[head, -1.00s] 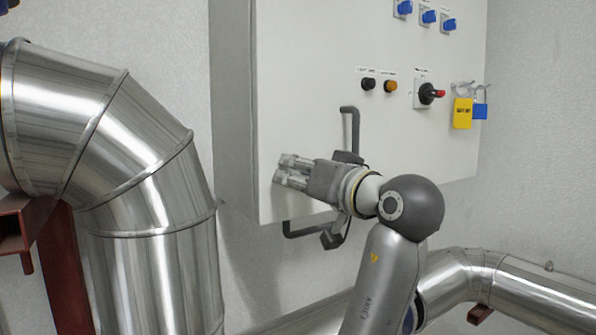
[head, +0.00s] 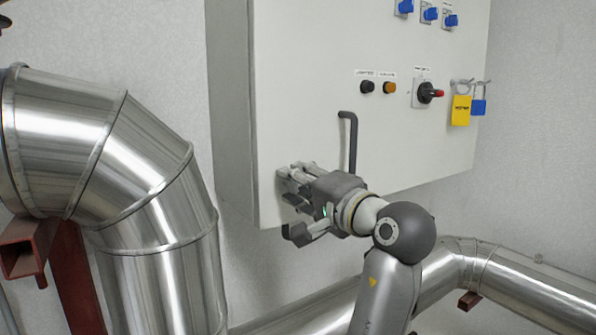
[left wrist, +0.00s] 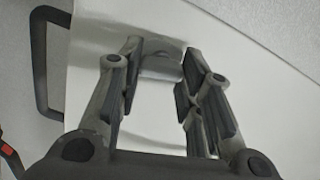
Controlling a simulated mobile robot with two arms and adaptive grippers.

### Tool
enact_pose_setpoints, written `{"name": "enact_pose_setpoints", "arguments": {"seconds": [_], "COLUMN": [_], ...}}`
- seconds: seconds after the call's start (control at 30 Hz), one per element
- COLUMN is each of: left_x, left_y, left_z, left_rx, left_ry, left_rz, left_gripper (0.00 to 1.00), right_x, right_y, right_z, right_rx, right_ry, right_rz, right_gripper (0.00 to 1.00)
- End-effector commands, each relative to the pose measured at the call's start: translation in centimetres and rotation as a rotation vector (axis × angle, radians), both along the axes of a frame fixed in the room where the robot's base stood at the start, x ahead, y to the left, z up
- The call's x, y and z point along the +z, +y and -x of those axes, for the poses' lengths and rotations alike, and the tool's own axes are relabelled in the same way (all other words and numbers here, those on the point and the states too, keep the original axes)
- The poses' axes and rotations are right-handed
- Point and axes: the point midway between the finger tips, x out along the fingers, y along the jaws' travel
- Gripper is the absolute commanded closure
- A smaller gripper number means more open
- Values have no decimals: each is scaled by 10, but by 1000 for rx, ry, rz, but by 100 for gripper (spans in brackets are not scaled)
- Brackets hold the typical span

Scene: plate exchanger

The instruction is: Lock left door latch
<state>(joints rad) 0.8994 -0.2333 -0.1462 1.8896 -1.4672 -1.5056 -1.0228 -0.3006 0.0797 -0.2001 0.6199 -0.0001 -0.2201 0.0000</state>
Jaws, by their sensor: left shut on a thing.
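The electrical cabinet (head: 310,110) is a pale grey box on the wall, its front door flat. My left gripper (head: 290,178) is at the door's lower left corner area, in front of the left edge. In the left wrist view, its fingers (left wrist: 160,65) are on either side of a small grey metal latch piece (left wrist: 158,66) on the white door, and are shut on it. In the head view the latch is hidden behind the fingers, so how far it is turned cannot be told. My right gripper is not in view.
A dark bar handle (head: 348,140) stands out from the door just above my gripper; it also shows in the wrist view (left wrist: 40,65). Black and orange buttons, a red-tipped switch (head: 428,93) and padlocks (head: 461,110) are higher right. A large silver pipe (head: 130,150) stands left.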

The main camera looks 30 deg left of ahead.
Motion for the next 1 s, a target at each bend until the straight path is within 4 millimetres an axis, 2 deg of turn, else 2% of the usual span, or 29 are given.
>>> {"name": "enact_pose_setpoints", "arguments": {"seconds": [0.03, 0.3, 1.0], "left_x": [3, 1, -2], "left_y": [0, 0, 0], "left_z": [0, 0, -1], "left_rx": [-1, -1, -1], "left_ry": [32, 161, 221], "left_rz": [-12, -66, -92], "left_gripper": [90, 90, 90], "right_x": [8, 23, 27], "right_y": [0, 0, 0], "right_z": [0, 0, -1], "right_rx": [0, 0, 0], "right_ry": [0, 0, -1], "right_rz": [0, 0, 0], "right_gripper": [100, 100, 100]}}
